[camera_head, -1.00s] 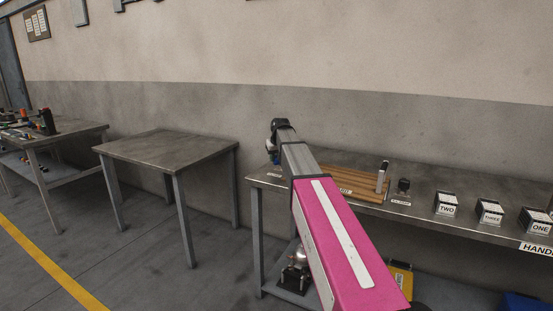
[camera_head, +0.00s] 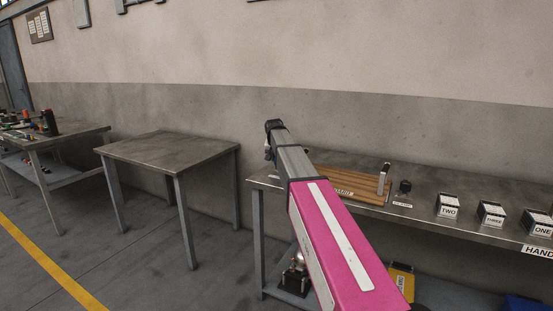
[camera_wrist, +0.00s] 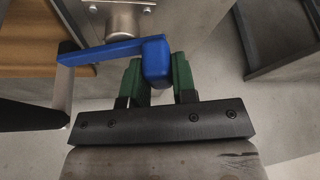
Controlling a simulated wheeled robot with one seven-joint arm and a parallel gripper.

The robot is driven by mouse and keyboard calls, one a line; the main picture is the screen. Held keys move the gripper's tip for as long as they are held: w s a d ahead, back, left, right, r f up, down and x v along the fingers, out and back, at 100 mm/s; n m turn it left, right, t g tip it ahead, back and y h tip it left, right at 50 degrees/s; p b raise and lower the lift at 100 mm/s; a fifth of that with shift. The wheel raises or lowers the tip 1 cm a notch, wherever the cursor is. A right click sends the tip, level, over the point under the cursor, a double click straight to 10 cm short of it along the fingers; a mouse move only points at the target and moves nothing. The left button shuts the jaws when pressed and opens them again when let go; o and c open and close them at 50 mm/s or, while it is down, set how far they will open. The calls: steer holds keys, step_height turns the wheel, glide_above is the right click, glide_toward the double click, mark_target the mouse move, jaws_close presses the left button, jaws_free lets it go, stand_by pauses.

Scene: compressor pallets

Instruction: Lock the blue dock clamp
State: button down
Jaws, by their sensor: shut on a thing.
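The blue clamp lever (camera_wrist: 112,52) shows in the wrist view. It is a flat blue arm below a round metal post (camera_wrist: 124,20), with a rounded blue end at its right. My gripper (camera_wrist: 158,78) has green fingers on either side of that rounded end and is shut on it. A wooden board (camera_wrist: 30,30) lies to the left of the metal post. In the head view my arm hides the lever and my fingers; the arm reaches over the left end of the long metal bench (camera_head: 325,158).
On the bench are a wooden board (camera_head: 357,183) with an upright metal handle (camera_head: 384,174), a black knob (camera_head: 404,187) and boxes labelled TWO (camera_head: 449,206), THREE (camera_head: 491,214) and ONE (camera_head: 538,224). An empty table (camera_head: 168,148) stands left, with clear floor between.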

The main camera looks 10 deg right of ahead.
steer(key=c, duration=0.9)
jaws_free()
steer(key=v, duration=1)
steer(key=shift+s+r, duration=0.15)
steer(key=shift+r, duration=0.25)
